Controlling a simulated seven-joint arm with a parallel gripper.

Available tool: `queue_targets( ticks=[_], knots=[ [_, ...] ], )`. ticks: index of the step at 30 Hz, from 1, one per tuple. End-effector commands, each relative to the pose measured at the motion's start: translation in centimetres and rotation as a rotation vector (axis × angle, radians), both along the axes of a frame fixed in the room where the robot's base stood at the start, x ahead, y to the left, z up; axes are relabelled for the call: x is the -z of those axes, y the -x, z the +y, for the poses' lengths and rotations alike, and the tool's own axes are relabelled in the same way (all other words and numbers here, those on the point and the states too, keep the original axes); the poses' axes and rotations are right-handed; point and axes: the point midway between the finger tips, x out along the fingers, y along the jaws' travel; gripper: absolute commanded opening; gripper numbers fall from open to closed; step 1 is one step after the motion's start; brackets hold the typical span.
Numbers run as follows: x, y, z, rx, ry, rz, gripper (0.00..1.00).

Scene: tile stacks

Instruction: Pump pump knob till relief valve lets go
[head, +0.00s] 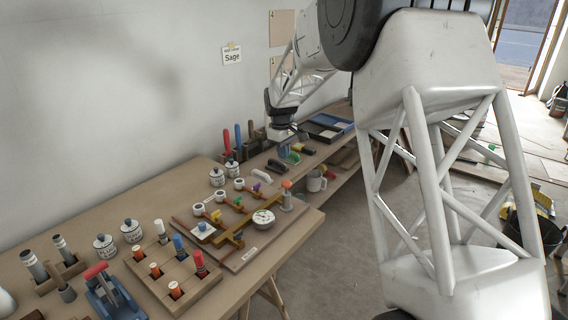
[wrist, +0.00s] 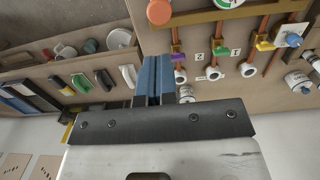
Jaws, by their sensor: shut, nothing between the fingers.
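An orange round knob (head: 286,184) tops a grey cylinder at the right end of the brass pipe board (head: 245,258). I take it for the pump knob. It shows at the top of the wrist view (wrist: 159,12). A round white gauge (head: 263,217) sits beside it, cut off in the wrist view (wrist: 228,3). A blue knob on a white plate (head: 202,228) stands at the board's left end; I cannot tell if it is the relief valve. My gripper (head: 302,134) is beyond the board, apart from the knob. Its blue fingers (wrist: 153,78) are shut and empty.
Purple, green and yellow valve handles (wrist: 265,43) sit on pipes behind the gauge. A wooden block holder (head: 205,284) stands left of the board. A mug (head: 316,181) is on a lower surface at right. Coloured handles and a tray (head: 325,128) lie near my gripper.

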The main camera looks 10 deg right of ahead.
Motion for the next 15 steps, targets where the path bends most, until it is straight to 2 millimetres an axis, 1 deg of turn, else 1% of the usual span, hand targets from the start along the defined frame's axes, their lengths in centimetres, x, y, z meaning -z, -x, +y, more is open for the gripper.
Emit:
queue_targets(
  ticks=[3,6,15],
  knots=[
    [-0.87,0.0,0.05,0.0,0.0,0.001,0.0],
    [-1.25,0.0,0.06,0.0,0.0,0.001,0.0],
    [-1.41,-0.02,0.07,0.0,0.0,0.001,0.0]
  ],
)
